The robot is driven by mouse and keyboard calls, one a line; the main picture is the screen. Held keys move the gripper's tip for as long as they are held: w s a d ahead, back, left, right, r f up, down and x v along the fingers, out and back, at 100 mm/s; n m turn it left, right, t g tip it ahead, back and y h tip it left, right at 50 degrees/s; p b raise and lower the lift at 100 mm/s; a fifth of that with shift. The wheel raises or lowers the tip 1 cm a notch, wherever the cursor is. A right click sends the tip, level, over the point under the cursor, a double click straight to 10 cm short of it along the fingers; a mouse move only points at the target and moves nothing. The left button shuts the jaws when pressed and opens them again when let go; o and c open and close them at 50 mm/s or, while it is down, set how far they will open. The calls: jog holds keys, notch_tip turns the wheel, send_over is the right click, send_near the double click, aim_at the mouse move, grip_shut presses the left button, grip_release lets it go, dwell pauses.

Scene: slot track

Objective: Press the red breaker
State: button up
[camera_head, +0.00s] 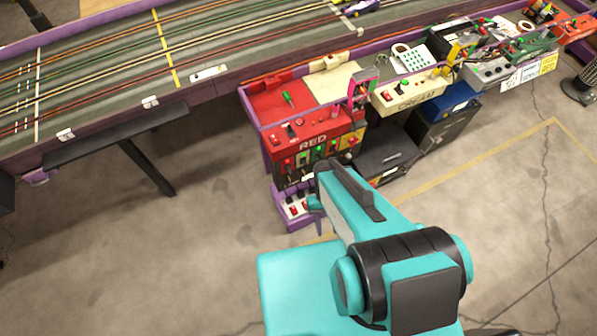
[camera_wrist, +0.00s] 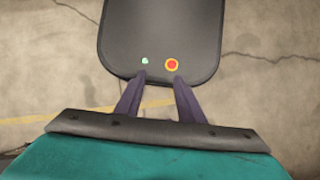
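The red station (camera_head: 276,106) stands at the track's near side, with "RED" lettered on its front. Below the letters is a row of small coloured parts (camera_head: 305,159), including red, green and yellow ones. A low purple-edged box (camera_head: 299,224) under it holds several small red and dark switches (camera_head: 294,209). I cannot tell which part is the red breaker. My teal arm covers the right side of this box in the head view, and my fingers cannot be made out there. In the wrist view my gripper (camera_wrist: 160,78) has its two dark fingers apart and nothing between them.
The slot track (camera_head: 110,70) runs along the back. A cream station (camera_head: 408,97) and a dark cabinet (camera_head: 442,127) stand right of the red station. A black ledge on legs (camera_head: 120,136) is at left. Concrete floor (camera_head: 150,250) is clear in front.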

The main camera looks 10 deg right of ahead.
notch_tip(320, 180, down, 3)
jog(key=b, duration=0.2)
jog(key=shift+f+b, duration=0.15)
jog(key=shift+b, duration=0.25)
grip_shut()
jog(key=shift+s+f+b, duration=0.1)
jog(key=shift+f+b, duration=0.25)
jog(key=shift+b, duration=0.05)
